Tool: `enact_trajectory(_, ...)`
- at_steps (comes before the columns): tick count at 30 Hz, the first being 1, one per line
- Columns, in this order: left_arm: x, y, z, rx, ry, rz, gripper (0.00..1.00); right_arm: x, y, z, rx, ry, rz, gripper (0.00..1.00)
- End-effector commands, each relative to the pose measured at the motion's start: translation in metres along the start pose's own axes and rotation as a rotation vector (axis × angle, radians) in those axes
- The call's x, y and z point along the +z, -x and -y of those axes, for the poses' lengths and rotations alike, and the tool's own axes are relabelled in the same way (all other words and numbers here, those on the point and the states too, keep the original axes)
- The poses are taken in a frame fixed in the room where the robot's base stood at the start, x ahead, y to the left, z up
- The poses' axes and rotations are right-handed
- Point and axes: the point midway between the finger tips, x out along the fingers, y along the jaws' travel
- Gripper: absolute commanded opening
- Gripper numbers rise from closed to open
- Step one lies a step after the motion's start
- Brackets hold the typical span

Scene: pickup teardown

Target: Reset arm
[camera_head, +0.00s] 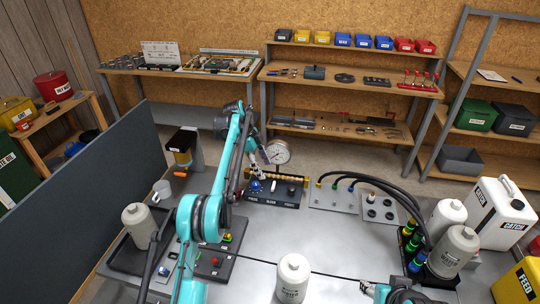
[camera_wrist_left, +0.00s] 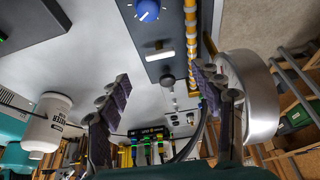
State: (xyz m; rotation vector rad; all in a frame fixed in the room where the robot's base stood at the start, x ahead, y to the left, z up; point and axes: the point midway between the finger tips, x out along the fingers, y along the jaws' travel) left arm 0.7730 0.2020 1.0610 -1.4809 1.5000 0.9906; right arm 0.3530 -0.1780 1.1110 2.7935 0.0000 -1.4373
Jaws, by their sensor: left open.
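My left arm comes in from the lower left of the head view, rises and bends down to my left gripper (camera_head: 256,172). The gripper is over the back of the metal bench, just above a dark panel (camera_head: 287,198) with a blue knob (camera_head: 255,186). In the left wrist view my left gripper (camera_wrist_left: 160,78) has its two fingers wide apart with nothing between them. The blue knob (camera_wrist_left: 148,10) and the panel's white switch (camera_wrist_left: 159,51) lie beyond the fingers.
A round gauge (camera_head: 277,151) stands close beside my left gripper. White bottles (camera_head: 292,278) stand on the bench (camera_head: 340,255). Black hoses arch over the right side towards a fitting block. A grey partition (camera_head: 90,215) stands at left. The bench middle is mostly clear.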

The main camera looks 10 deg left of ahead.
Motion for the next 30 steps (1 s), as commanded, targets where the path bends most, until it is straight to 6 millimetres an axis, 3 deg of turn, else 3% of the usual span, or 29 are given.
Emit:
enact_trajectory(7, -0.007, 0.011, -0.004, -0.015, 0.043, 0.013, 0.66, 0.002, -0.002, 0.0, 0.0, 0.0, 0.0, 0.47)
enact_trajectory(14, -0.035, 0.056, -0.038, -0.112, 0.28, 0.07, 0.66, 0.009, -0.012, 0.0, 0.0, 0.0, 0.0, 0.47)
enact_trajectory(22, -0.063, 0.092, -0.12, -0.277, 0.6, 0.102, 0.66, 0.017, -0.024, 0.0, 0.0, 0.0, 0.0, 0.47)
enact_trajectory(30, -0.07, 0.088, -0.228, -0.457, 0.899, 0.07, 0.66, 0.026, -0.036, 0.0, 0.0, 0.0, 0.0, 0.47)
